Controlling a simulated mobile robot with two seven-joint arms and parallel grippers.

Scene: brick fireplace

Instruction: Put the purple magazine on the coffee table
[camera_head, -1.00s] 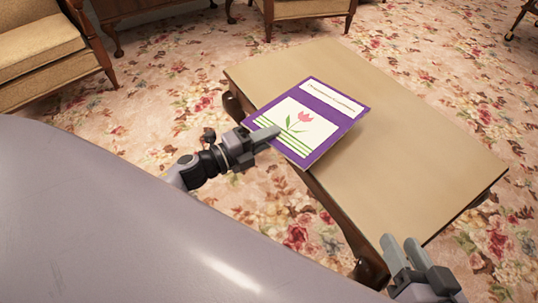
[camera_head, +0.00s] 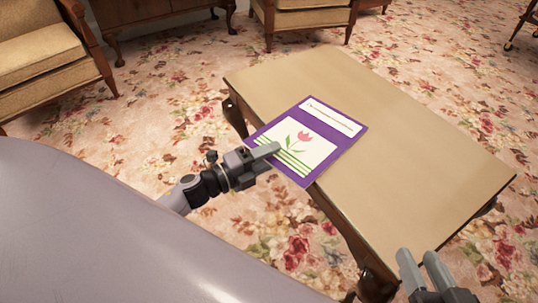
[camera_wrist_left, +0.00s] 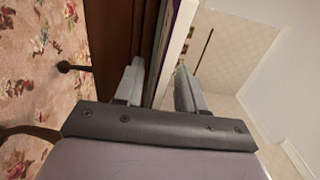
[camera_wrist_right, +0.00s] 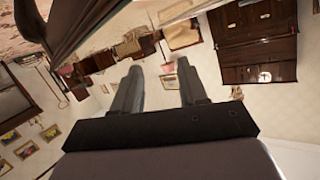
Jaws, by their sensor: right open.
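The purple magazine (camera_head: 345,140), with a pink tulip on its cover, lies nearly flat over the near left part of the coffee table (camera_head: 420,175). Its near left corner sticks out past the table edge. My left gripper (camera_head: 272,150) is shut on that overhanging edge. In the left wrist view the magazine (camera_wrist_left: 178,35) runs edge-on between the fingers (camera_wrist_left: 160,78), close beside the dark table side. I cannot tell whether the magazine touches the tabletop. My right gripper (camera_head: 418,258) is open and empty by the table's near right corner; its fingers (camera_wrist_right: 155,90) also stand apart in the right wrist view.
The rest of the tabletop is bare. Armchairs (camera_head: 40,50) and (camera_head: 310,18) stand at the far left and back, with a dark wooden cabinet (camera_head: 150,12) between them. Floral carpet (camera_head: 170,120) lies clear around the table.

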